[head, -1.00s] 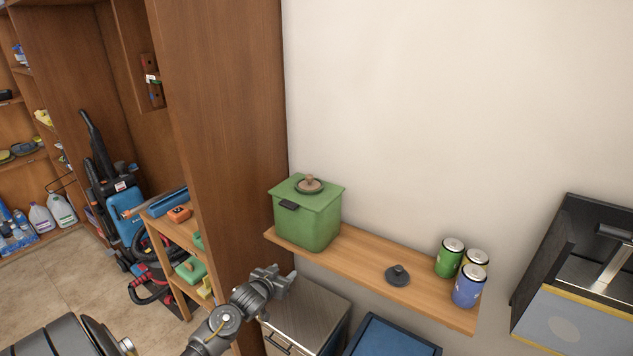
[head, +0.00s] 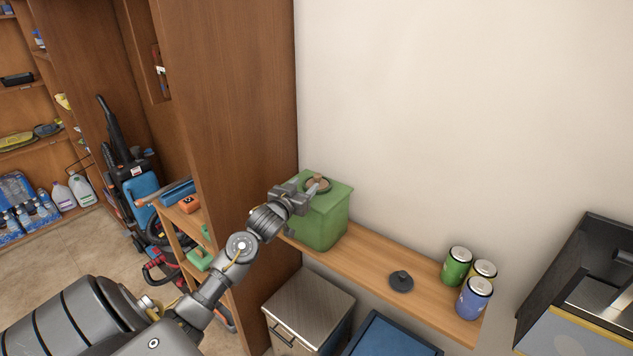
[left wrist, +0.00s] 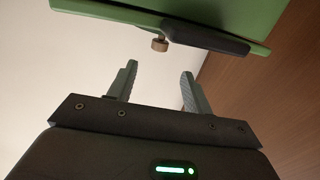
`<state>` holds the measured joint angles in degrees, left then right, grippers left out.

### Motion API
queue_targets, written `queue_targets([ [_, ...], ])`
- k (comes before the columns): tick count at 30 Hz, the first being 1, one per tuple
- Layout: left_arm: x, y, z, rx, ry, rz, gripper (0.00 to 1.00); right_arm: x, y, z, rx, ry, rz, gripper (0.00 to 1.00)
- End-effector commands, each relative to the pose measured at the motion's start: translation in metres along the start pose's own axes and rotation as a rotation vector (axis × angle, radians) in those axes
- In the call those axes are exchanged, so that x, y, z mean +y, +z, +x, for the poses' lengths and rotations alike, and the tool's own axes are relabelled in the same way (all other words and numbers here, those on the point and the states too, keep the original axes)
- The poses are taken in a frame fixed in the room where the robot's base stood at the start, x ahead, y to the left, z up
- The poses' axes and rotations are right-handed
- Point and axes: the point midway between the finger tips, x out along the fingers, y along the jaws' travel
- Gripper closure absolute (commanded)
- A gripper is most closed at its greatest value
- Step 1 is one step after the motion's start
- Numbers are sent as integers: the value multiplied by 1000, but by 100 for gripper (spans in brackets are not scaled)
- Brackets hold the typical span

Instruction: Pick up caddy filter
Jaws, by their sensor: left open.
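A green caddy (head: 319,228) with a green lid stands at the left end of the wooden shelf. A round brown knob (head: 318,180) tops the lid. My left gripper (head: 319,188) is open and empty by the lid, partly covering it. In the left wrist view, the green lid (left wrist: 215,17), its dark handle (left wrist: 205,40) and the knob (left wrist: 160,44) lie just beyond the open fingers (left wrist: 158,70), apart from them. A dark round disc (head: 401,282) with a small stub lies on the shelf. I cannot tell which piece is the caddy filter. My right gripper is not in view.
Several cans (head: 475,298) stand at the right end of the wooden shelf (head: 372,262). A tall wooden cabinet side (head: 235,120) rises left of the caddy. A metal-topped bin (head: 308,300) and a blue one (head: 393,337) stand below. The shelf between caddy and disc is clear.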

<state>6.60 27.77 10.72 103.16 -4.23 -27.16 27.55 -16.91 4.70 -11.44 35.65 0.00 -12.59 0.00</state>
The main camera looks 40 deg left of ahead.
Motion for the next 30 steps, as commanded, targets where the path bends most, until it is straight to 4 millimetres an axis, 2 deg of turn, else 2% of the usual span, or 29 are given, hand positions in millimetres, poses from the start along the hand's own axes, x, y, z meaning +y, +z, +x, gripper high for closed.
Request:
queue_targets([
  [1, 0, -2, 7, 0, -1, -1, 50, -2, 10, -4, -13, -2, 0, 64],
  [4, 0, 0, 15, -1, -1, 0, 50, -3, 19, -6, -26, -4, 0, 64],
  [11, -1, 0, 21, -1, -1, 1, 50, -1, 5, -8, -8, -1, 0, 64],
  [18, 1, 2, 50, -2, -2, -1, 50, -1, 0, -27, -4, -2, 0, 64],
  [22, 1, 5, 64, -2, -2, -1, 50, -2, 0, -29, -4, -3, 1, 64],
  [30, 1, 7, 70, -1, -1, 1, 50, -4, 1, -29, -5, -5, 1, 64],
])
